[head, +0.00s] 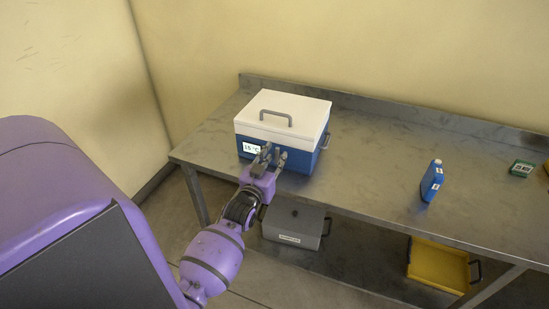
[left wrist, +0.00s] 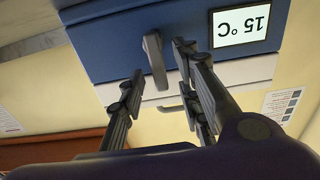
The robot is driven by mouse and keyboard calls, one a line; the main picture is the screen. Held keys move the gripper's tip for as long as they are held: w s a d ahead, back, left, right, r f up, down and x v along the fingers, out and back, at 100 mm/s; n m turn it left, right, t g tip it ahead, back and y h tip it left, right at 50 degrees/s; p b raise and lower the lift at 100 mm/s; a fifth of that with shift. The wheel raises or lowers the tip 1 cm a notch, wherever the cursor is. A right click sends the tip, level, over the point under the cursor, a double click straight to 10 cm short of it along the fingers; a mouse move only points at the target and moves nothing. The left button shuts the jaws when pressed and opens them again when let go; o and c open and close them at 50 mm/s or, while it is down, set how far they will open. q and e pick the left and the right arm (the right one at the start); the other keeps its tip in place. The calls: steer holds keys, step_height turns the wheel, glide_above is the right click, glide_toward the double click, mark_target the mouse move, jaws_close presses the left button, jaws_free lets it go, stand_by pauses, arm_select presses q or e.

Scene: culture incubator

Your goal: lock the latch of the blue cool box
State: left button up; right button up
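The blue cool box (head: 310,162) stands on the metal table with its white lid (head: 285,109) down. Its latch (left wrist: 155,60) is a grey lever on the front face beside the temperature display, reaching across the seam between body and lid in the left wrist view, which shows the box upside down. My left gripper (head: 273,154) is at the box front. In the left wrist view its open fingers (left wrist: 158,66) are on either side of the latch, with a gap on the left; contact on the right cannot be told. My right gripper is out of view.
A blue bottle (head: 431,181) and a small green box (head: 521,169) stand to the right on the table (head: 370,165). A grey case (head: 293,226) and a yellow tray (head: 437,262) are below the tabletop. The tabletop between cool box and bottle is clear.

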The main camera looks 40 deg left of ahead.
arm_select(q)
steer(key=v, duration=1.2)
stand_by(0.3)
steer(key=s+d+f+m+g+h, duration=0.1)
steer(key=s+d+f+g, duration=0.15)
steer(key=d+f, duration=0.3)
steer(key=s+d+f+m+g+h, duration=0.1)
steer(key=s+d+f+g+h, duration=0.1)
steer(key=s+d+f, duration=0.35)
steer(key=s+d+f+g, duration=0.2)
steer(key=s+d+f, duration=0.2)
steer(key=s+f, duration=0.2)
steer(key=s+d+f+m+g+h, duration=0.1)
steer(key=s+f, duration=0.4)
steer(key=s, duration=0.5)
steer(key=d+g, duration=0.1)
steer(key=d, duration=0.1)
steer(key=shift+s+d+f, duration=0.2)
steer(key=shift+d+f, duration=0.15)
steer(key=shift+f, duration=0.05)
